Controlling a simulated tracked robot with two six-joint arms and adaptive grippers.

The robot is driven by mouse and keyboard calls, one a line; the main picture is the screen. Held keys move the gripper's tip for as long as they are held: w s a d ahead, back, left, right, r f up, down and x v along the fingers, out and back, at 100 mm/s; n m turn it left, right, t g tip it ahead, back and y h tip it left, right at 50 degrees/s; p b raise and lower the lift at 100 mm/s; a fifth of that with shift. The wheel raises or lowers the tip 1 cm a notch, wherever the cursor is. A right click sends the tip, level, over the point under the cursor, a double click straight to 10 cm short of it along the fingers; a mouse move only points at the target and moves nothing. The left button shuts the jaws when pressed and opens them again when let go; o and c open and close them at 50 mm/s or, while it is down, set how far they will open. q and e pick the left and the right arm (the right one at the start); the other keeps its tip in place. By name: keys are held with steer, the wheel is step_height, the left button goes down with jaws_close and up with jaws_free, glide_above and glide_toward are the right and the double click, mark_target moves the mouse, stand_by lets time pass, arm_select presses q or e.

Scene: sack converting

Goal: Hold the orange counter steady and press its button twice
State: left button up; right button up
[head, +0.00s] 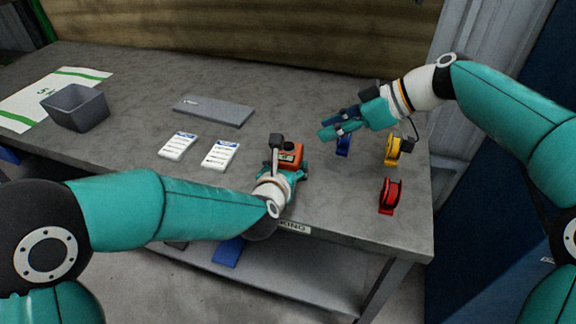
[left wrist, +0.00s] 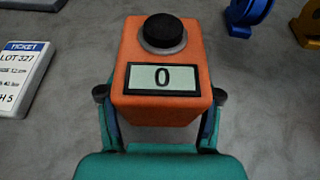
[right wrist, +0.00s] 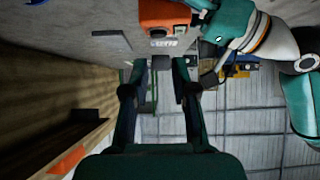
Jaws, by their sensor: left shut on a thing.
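The orange counter (head: 291,154) stands on the grey table near its front edge. In the left wrist view the counter (left wrist: 165,70) shows a black round button (left wrist: 163,33) on top and a display reading 0. My left gripper (head: 288,168) is shut on the counter, with a finger at each side of its body; the fingers also show in the left wrist view (left wrist: 160,110). My right gripper (head: 333,124) is in the air to the right of the counter and apart from it. In the right wrist view its two fingers (right wrist: 158,85) are spread with nothing between them, and the counter (right wrist: 165,14) shows beyond.
Blue (head: 343,146), yellow (head: 393,150) and red (head: 390,195) tape dispensers stand at the right. Two white ticket cards (head: 221,155) lie left of the counter. The table's back middle is clear.

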jaws_close()
stand_by(1.1)
